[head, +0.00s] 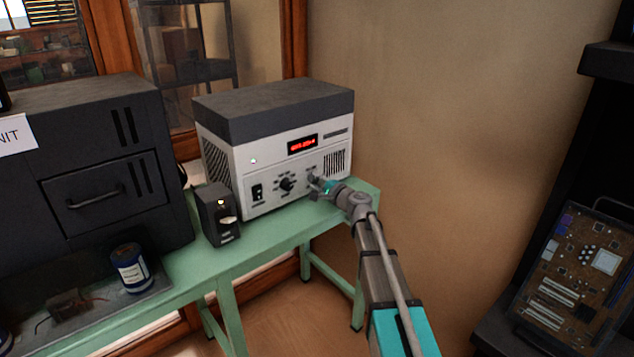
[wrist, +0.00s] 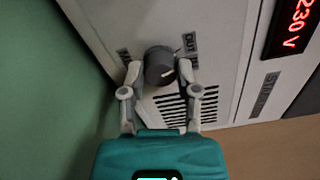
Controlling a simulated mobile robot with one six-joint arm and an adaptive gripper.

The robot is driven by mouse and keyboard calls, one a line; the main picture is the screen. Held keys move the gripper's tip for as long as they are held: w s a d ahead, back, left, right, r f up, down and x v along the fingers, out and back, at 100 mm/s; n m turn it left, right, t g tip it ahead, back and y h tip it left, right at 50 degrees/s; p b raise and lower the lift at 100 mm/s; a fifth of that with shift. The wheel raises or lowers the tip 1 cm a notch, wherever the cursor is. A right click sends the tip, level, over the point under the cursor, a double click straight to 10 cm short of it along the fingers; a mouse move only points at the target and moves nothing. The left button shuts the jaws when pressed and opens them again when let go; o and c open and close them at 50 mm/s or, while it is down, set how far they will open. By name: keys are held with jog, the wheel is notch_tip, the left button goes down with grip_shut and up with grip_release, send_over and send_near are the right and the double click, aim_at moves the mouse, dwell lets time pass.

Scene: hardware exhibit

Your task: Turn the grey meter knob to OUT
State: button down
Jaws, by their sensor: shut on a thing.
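The grey meter knob (wrist: 159,66) sits on the white front panel of the meter unit (head: 230,175). In the wrist view, my gripper (wrist: 160,72) is shut on the knob, one finger on each side. A small pale mark shows on the knob's lower right part; which label it points to is not clear. The OUT label (wrist: 190,44) is at the knob's upper right, and another label (wrist: 123,56), partly hidden by a finger, is at its left. In the head view, my gripper (head: 317,184) reaches the panel's right part and mostly hides the knob.
A red display (head: 303,145) is lit, reading 230 V in the wrist view (wrist: 293,28). A black knob (head: 287,184) and a black switch (head: 257,192) are left of my gripper. A small black device (head: 217,214) stands on the green table (head: 262,238).

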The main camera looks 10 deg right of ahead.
jog(key=shift+n, duration=0.4)
jog(key=shift+c, duration=1.7)
grip_release()
jog(key=v, duration=1.2)
jog(key=shift+f, duration=0.1)
